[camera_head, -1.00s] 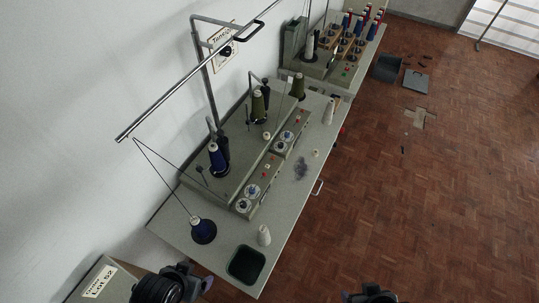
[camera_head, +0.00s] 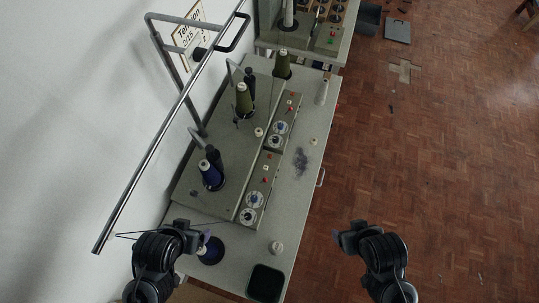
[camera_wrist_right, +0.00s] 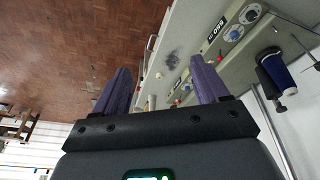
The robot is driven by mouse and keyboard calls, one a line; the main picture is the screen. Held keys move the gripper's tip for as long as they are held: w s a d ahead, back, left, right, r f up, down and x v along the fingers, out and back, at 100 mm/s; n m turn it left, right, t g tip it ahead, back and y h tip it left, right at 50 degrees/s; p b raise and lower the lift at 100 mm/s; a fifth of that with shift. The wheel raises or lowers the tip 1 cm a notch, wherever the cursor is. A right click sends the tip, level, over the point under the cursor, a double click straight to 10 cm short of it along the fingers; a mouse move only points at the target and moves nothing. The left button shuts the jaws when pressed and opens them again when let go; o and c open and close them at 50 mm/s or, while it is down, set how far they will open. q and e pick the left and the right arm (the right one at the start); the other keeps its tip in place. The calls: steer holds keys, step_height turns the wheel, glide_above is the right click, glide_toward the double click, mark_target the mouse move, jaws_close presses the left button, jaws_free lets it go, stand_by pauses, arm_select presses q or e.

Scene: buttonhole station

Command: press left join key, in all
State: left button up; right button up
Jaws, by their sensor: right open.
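Two grey control panels lie along the bench in the head view. The near panel (camera_head: 262,186) has red and white keys and two round dials (camera_head: 252,208). The far panel (camera_head: 283,121) has red keys and dials too. The key labels are too small to read, so I cannot tell which is the left join key. My left gripper (camera_head: 207,238) is over the bench's near left part, short of the near panel; its jaws are unclear. My right gripper (camera_head: 340,236) is over the floor right of the bench. In the right wrist view its purple fingers (camera_wrist_right: 161,88) stand apart, empty.
A metal rail (camera_head: 170,135) overhangs at left. Another blue cone (camera_head: 211,253) is partly hidden by my left gripper.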

steer(key=shift+w+r, duration=0.1)
steer(key=shift+w, duration=0.15)
